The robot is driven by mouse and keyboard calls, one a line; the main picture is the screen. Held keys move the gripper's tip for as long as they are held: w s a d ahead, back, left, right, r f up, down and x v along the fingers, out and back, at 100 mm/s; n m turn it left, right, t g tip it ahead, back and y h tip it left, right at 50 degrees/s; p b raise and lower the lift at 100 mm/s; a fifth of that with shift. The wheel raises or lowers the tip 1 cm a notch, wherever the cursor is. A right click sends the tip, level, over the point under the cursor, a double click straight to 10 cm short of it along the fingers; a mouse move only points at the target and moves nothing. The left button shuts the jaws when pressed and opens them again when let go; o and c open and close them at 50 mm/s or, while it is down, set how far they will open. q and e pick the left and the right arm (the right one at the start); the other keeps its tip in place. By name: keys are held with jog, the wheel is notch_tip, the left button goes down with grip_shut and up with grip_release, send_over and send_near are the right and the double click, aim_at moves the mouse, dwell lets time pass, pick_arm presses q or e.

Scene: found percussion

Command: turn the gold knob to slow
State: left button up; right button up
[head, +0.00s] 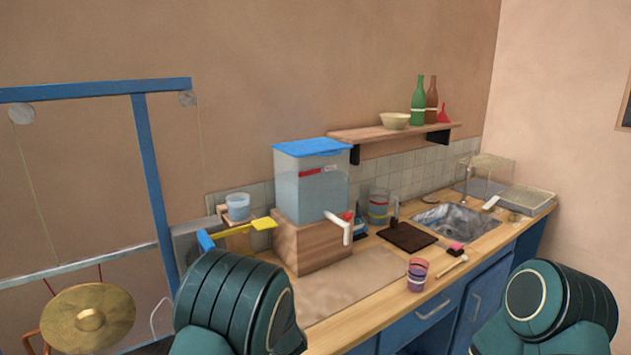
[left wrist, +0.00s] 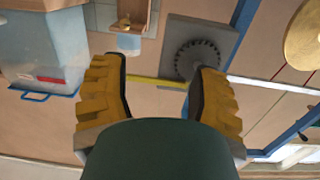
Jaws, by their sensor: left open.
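No gold knob can be made out clearly. In the left wrist view a dark ribbed round dial (left wrist: 197,58) sits on a grey square plate (left wrist: 230,40), just past the right finger. A flat yellow bar (left wrist: 150,82) runs between the fingers; in the head view it ends in a yellow paddle (head: 264,224) left of the water tank. My left gripper (left wrist: 157,68) is open, with yellow ribbed fingers spread and nothing held between them. It is hidden behind my left arm in the head view. My right gripper is out of view.
A clear water tank (head: 308,190) with blue lid and white tap stands on a wooden block (head: 310,245). A small cup (head: 238,206) sits left of it. A blue frame (head: 150,180) and gold gong (head: 88,318) are at left. A striped cup (head: 417,275) stands near the counter's front edge.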

pick_arm(q)
jog(key=s+a+f+m+g+h, duration=0.1)
jog(key=s+f+g+h, duration=0.2)
jog(key=f, duration=0.5)
jog(key=s+a+f+m+g+h, duration=0.1)
jog(key=s+f+h, duration=0.25)
jog(key=f, duration=0.55)
jog(key=s+d+f+g+h, duration=0.2)
jog(key=s+g, duration=0.1)
jog(key=s, duration=0.5)
jog(key=s+d+f+m+g+h, duration=0.1)
jog(key=s+d+f+g+h, duration=0.1)
jog(key=s, duration=0.7)
jog(key=s+d+f+m+g+h, duration=0.1)
jog(key=s+d+f+g+h, duration=0.1)
jog(key=s, duration=0.6)
notch_tip(320, 180, down, 2)
jog(key=shift+s+d+g+h+b, duration=0.2)
jog(key=shift+d+g+h+b, duration=0.15)
jog(key=shift+d+g, duration=0.45)
